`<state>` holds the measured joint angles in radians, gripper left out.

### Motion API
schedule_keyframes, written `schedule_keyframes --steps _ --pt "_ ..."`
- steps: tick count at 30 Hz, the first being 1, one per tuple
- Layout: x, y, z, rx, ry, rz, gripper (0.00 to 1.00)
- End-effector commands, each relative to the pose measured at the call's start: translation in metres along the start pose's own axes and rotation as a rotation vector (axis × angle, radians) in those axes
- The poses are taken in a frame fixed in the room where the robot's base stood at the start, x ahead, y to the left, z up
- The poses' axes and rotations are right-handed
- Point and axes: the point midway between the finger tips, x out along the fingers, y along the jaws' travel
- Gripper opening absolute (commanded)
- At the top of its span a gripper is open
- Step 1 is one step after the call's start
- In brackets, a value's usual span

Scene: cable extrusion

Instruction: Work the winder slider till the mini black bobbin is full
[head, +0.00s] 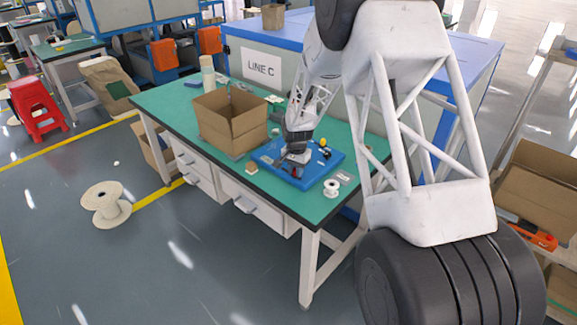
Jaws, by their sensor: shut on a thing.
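The blue winder base (318,173) lies on the green table, with small black, white and yellow parts on top. My gripper (296,152) reaches down over the middle of the base, at a pale part that looks like the winder slider (297,158). It is shut on this part, though the fingertips are small and partly hidden by my wrist. A small black part (325,153) at the right of the base may be the mini black bobbin. How much cable is on it is too small to tell.
An open cardboard box (232,132) stands left of the base on the green table (160,98). A white spool (331,188) stands near the table's front right edge. A small tan block (252,168) lies left of the base. A large spool (106,204) lies on the floor.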

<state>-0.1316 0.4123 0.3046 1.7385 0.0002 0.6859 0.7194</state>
Motion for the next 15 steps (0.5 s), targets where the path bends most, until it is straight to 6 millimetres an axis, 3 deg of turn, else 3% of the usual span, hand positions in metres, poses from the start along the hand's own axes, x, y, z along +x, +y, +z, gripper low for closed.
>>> schedule_keyframes --steps 6,15 --pt "0.0 0.023 0.004 0.001 0.0 0.001 0.0" --pt "0.001 0.028 0.006 0.001 -0.003 0.004 0.0"
